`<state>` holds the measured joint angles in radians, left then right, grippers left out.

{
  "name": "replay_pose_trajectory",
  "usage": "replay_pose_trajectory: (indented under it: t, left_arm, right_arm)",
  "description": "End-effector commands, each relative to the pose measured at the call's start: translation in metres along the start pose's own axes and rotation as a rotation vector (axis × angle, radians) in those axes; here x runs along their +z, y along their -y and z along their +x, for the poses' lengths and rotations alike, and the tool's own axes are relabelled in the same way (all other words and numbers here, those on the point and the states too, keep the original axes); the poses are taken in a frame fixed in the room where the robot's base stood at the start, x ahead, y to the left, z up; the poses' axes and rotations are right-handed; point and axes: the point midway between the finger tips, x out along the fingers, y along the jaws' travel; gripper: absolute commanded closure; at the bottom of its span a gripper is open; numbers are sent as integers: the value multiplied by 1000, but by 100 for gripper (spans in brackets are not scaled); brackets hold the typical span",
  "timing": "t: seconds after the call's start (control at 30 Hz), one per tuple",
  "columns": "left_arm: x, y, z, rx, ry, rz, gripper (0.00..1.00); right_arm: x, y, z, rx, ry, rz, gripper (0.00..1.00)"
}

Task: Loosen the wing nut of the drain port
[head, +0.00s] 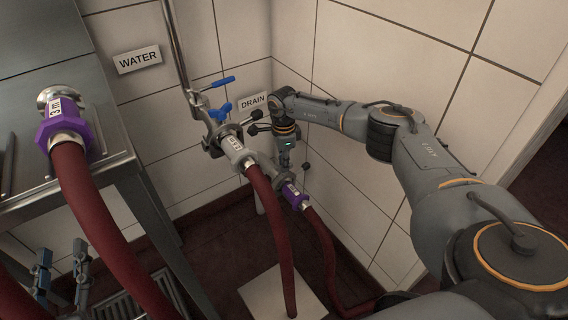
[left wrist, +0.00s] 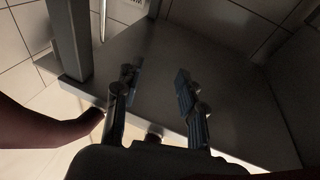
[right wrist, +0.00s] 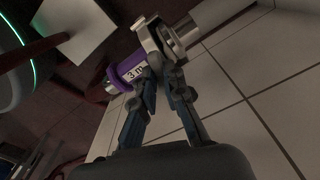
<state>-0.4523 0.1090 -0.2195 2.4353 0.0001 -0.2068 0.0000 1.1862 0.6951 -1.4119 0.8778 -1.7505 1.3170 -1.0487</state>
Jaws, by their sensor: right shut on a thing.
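The drain port with its clamp (right wrist: 165,42) is a metal fitting low on the tiled wall, below the DRAIN sign (head: 253,101). A purple-collared hose end (head: 294,196) joins it, and its collar also shows in the right wrist view (right wrist: 132,70). My right gripper (right wrist: 162,72) is shut at the clamp, its fingertips together on a small part that I take as the wing nut, mostly hidden between them. In the head view my right gripper (head: 284,162) points down above the collar. My left gripper (left wrist: 158,82) is open and empty, and also shows low at the left (head: 62,272).
Blue valve levers (head: 221,107) and a grey-collared hose (head: 238,151) are just left of my right gripper. A steel table (head: 75,185) and a purple-collared hose end (head: 62,122) stand at left. A white slab (head: 262,295) lies on the floor beneath the hoses.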

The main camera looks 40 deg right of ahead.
Motion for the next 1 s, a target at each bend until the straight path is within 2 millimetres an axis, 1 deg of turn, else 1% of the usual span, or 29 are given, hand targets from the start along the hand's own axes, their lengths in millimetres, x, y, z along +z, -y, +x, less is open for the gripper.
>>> replay_pose_trajectory:
  t: [0.2, 0.4, 0.7, 1.0]
  left_arm:
    - [-15, -2, 0, 5, -90, -3, 60]
    - [-26, -4, 0, 8, -150, -5, 60]
    - [-33, -5, -1, 10, -189, -6, 60]
    - [-34, -5, -2, 10, -195, -6, 60]
  right_arm:
    - [-1, 0, 1, 0, -2, -166, 100]
    - [-1, 0, 0, -1, -2, -273, 100]
    - [-1, 0, 0, -1, -2, -345, 100]
    - [-1, 0, 0, -1, -2, -353, 100]
